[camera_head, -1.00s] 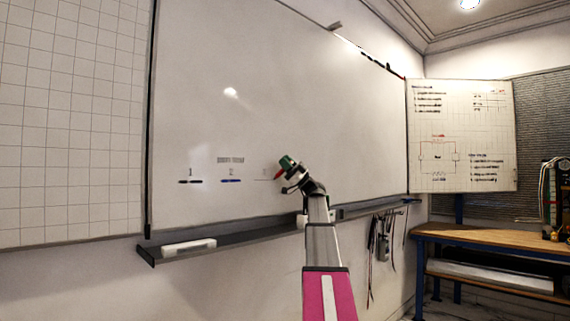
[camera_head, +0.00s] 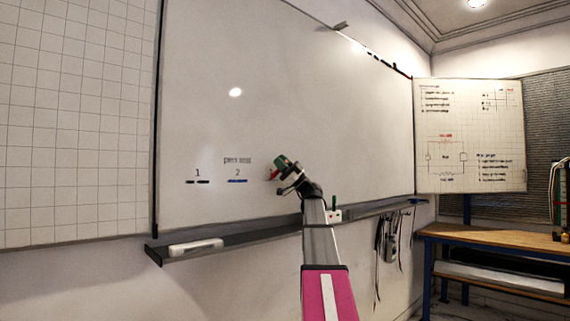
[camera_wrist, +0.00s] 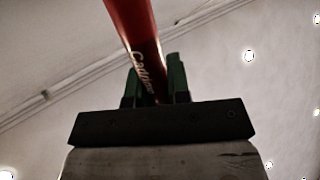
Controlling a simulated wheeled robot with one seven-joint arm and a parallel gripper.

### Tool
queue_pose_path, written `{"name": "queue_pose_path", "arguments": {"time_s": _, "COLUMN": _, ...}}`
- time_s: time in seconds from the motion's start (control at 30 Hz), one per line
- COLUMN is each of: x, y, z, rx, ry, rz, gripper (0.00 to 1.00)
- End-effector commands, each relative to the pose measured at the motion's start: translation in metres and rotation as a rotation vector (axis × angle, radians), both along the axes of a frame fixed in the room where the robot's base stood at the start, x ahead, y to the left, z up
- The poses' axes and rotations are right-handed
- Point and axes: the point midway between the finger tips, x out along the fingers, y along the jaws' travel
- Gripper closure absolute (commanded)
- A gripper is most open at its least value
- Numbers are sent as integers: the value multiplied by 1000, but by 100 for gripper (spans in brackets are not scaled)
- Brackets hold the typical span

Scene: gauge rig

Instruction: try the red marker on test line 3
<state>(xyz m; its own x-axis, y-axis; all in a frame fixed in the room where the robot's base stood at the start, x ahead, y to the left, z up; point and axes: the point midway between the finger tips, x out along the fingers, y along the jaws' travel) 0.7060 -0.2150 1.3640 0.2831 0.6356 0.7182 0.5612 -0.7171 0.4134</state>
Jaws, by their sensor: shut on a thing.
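My gripper (camera_head: 278,168) is shut on the red marker (camera_head: 272,174), at the lower part of the whiteboard (camera_head: 300,90). In the wrist view the red marker (camera_wrist: 136,35) sticks out from between the green fingers of my gripper (camera_wrist: 155,82). In the head view its red end points left, close to the board; I cannot tell if it touches. The pen test area (camera_head: 237,160) shows label 1 over a black stroke (camera_head: 198,182) and label 2 over a blue stroke (camera_head: 237,181). Test line 3 is hidden or too faint near my gripper.
A dark tray (camera_head: 240,239) runs below the board and carries a white eraser-like block (camera_head: 196,247). A white holder (camera_head: 334,215) with a green marker (camera_head: 334,202) stands on it, right of my arm. Cables hang below. A wooden bench (camera_head: 490,238) stands at right.

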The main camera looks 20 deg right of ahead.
Motion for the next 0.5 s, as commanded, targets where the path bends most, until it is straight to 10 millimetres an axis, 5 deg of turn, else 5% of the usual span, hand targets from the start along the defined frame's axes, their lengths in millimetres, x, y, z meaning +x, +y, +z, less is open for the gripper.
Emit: {"name": "queue_pose_path", "arguments": {"time_s": 0.5, "x": -9, "y": 26, "z": 0, "rx": 0, "ry": 1, "rz": 1, "gripper": 100}}
